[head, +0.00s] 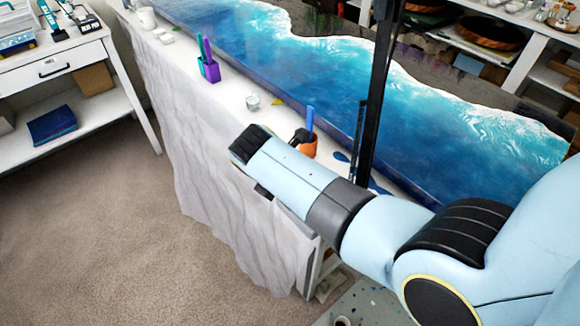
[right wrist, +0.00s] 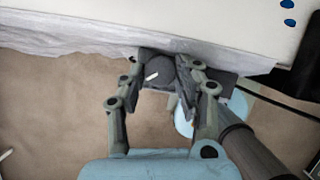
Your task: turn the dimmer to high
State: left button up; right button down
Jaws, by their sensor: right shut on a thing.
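The dimmer shows in the right wrist view as a dark grey round knob (right wrist: 163,71) with a short white mark on it, on a dark housing at the edge of the cloth-covered table. The white mark lies slanted, its right end slightly higher. My right gripper (right wrist: 161,77) is shut on the knob, with one finger on each side. In the head view my right arm reaches in from the right to the table's front side, and the knob and the fingers are hidden there. My left gripper is not in view.
The table (head: 190,125) wears a pale draped cloth and carries a blue and white resin piece (head: 330,85). An orange cup (head: 307,147) stands near my right arm, and a purple cup (head: 211,72) further back. A white shelf unit (head: 85,55) is at left. Carpet between is clear.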

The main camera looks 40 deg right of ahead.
jog(key=shift+m, duration=0.5)
jog(key=m+g, duration=0.1)
jog(key=m, duration=0.2)
jog(key=shift+w+g+p, duration=0.15)
jog(key=shift+g+p, duration=0.15)
jog(key=shift+p, duration=0.05)
jog(key=m+g, duration=0.1)
jog(key=m, duration=0.1)
jog(key=m+g, duration=0.1)
jog(key=m, duration=0.2)
jog(key=shift+w+d+m+y+b, duration=0.1)
jog(key=shift+w+m+y+b, duration=0.05)
jog(key=shift+m+y+b, duration=0.15)
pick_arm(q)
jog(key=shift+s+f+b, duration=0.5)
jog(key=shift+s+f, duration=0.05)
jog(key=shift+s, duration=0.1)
pick_arm(e)
jog(key=m+y, duration=0.1)
jog(key=m, duration=0.1)
jog(key=m+g, duration=0.1)
jog(key=m, duration=0.2)
jog(key=shift+d+m+y, duration=0.15)
jog(key=shift+m+y, duration=0.15)
jog(key=shift+y, duration=0.1)
jog(key=shift+g, duration=0.3)
jog(key=c, duration=0.9)
grip_release()
jog(key=shift+w, duration=0.15)
jog(key=shift+c, duration=0.2)
